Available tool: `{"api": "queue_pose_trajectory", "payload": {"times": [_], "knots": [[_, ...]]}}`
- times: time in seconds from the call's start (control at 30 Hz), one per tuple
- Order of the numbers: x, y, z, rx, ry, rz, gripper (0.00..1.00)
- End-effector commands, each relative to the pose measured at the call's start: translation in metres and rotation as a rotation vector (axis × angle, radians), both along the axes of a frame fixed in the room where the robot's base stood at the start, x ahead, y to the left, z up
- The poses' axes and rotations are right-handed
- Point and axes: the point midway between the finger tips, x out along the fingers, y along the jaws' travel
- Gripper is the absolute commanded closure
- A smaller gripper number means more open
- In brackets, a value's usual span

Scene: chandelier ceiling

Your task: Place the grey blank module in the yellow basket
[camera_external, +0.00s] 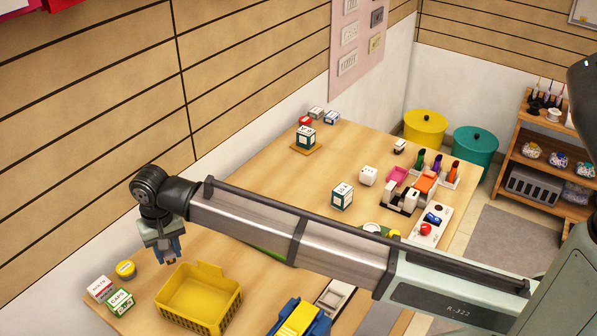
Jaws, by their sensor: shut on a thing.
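The yellow basket (199,302) stands upright on the near part of the wooden table and looks empty from here. My gripper (172,261) points down, above and to the left of the basket in the picture. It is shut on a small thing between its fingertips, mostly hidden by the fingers. I cannot tell whether this is the grey blank module. I cannot make out a grey blank module for certain elsewhere on the table.
Two small boxes (120,300) and a yellow round tin (125,269) stand left of the basket. A blue and yellow object (299,318) and a pale tray (334,298) lie to its right. Several small boxes and coloured items occupy the far table. My arm crosses the middle and hides part of it.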

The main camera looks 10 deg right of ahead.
Motion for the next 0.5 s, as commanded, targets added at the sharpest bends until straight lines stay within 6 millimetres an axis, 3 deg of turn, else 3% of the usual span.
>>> {"api": "queue_pose_trajectory", "payload": {"times": [0.03, 0.17, 0.4, 0.5], "knots": [[-0.017, -0.002, -0.001, 0.0, -0.001, 0.024, 0.96], [-0.049, -0.011, -0.002, -0.002, 0.0, 0.089, 0.96], [-0.066, -0.05, -0.008, -0.013, 0.002, 0.209, 0.96], [-0.069, -0.057, -0.01, -0.021, 0.005, 0.288, 0.96]]}}
